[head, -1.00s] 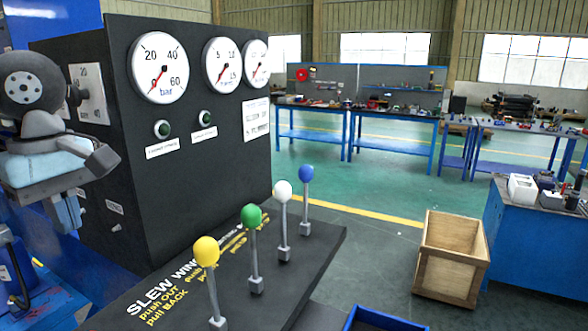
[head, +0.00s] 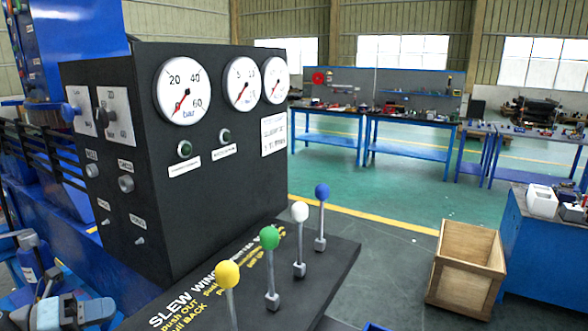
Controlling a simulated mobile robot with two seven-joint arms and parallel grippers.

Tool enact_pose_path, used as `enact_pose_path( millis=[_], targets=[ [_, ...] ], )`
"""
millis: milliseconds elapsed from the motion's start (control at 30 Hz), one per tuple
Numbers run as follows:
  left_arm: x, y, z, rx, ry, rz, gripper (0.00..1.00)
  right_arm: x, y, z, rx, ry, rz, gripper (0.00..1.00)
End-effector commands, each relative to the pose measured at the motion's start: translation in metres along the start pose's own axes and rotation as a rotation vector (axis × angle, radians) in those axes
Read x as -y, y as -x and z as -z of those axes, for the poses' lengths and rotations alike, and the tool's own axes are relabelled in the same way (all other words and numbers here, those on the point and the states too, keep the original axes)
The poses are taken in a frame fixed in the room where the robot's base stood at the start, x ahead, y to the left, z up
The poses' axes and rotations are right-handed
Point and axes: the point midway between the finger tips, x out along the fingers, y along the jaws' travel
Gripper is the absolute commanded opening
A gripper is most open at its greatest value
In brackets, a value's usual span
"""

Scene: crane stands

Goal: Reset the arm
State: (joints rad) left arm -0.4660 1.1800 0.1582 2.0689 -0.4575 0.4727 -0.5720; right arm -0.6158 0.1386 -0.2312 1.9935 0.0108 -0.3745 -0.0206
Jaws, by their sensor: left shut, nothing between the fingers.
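My left gripper (head: 74,311) and part of my left arm show low at the left edge of the head view, cut off by the frame. The gripper is shut and empty, apart from the control box and the levers. My right gripper is not in view. The black control box (head: 215,170) carries several white round gauges. In front of it, levers with a yellow knob (head: 227,274), green knob (head: 269,237), white knob (head: 300,211) and blue knob (head: 322,190) stand upright on a black panel with lettering.
The box's left side has small knobs and switches (head: 126,183). A wooden crate (head: 466,264) stands on the floor at the right, by a blue bench (head: 540,255). Blue worktables (head: 408,150) stand at the back. The green floor between is mostly clear.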

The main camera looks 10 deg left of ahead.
Motion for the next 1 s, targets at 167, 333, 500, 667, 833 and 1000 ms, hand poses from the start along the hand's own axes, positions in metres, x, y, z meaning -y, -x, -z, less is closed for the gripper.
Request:
enact_pose_path(
  millis=[167,333,500,667,833,1000],
  targets=[
    [-0.06,0.003,0.048,0.285,0.491,-0.014,0.0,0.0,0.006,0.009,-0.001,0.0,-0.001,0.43],
    [-0.108,-0.006,0.117,0.517,0.968,-0.036,0.0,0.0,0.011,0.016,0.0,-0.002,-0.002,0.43],
    [-0.136,-0.03,0.207,0.711,1.454,-0.066,0.0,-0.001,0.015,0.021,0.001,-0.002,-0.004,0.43],
    [-0.137,-0.064,0.288,0.836,1.857,-0.099,0.0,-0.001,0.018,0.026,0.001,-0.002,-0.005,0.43],
    [-0.126,-0.092,0.34,0.896,2.114,-0.13,0.0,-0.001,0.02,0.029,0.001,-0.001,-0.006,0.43],
    [-0.122,-0.101,0.354,0.911,2.187,-0.142,0.0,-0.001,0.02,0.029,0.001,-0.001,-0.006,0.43]
  ],
)
